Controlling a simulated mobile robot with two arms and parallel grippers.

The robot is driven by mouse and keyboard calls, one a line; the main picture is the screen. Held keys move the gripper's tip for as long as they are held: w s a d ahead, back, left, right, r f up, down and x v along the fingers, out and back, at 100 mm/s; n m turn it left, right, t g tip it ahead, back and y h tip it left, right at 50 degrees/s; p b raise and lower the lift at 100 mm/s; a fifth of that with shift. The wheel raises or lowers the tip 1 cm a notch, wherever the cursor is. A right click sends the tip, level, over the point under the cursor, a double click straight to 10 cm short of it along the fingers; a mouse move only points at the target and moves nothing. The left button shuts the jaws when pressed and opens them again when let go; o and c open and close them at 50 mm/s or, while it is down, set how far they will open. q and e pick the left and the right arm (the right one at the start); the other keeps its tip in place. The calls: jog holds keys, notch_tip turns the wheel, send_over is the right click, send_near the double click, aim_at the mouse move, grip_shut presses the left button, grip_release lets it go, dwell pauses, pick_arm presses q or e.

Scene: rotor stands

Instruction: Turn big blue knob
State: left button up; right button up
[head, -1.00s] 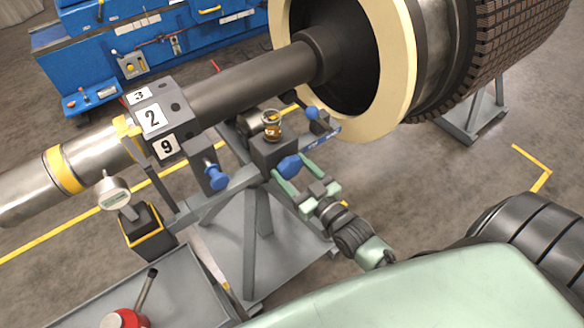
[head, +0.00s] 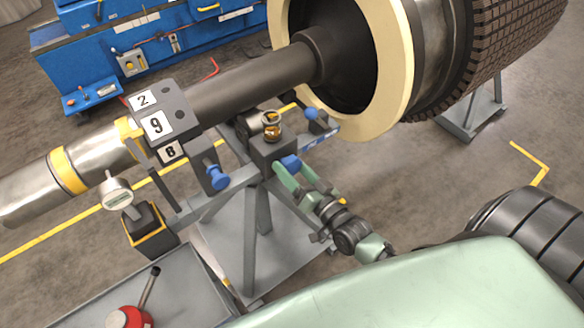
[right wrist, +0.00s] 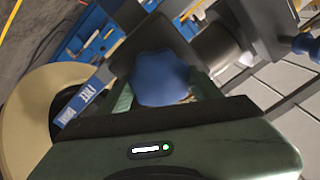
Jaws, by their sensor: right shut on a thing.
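The big blue knob (head: 291,163) sits on the side of the dark block of the rotor stand, below the shaft. In the right wrist view the lobed knob (right wrist: 160,78) lies between my fingers. My right gripper (head: 297,171) is shut on the knob, with one green finger on either side. In the head view the fingers hide part of the knob. A smaller blue knob (head: 217,178) is on the stand to the left, and another (head: 311,113) is to the right. My left gripper is not in view.
The dark rotor shaft (head: 245,86) with a numbered block (head: 160,115) runs above the stand. A dial gauge (head: 117,192) stands at the left. A grey cart (head: 90,308) with a red item (head: 125,318) is at the lower left. Open floor lies at the right.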

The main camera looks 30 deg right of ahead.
dwell(0.4)
jog(key=o, duration=1.4)
jog(key=shift+s, duration=0.1)
jog(key=s, duration=0.2)
jog(key=s+b, duration=0.1)
jog(key=s, duration=0.2)
jog(key=s+d, duration=0.1)
jog(key=s, duration=0.1)
jog(key=shift+s+d+b, duration=0.1)
jog(key=shift+s+b, duration=0.2)
jog(key=shift+b, duration=0.05)
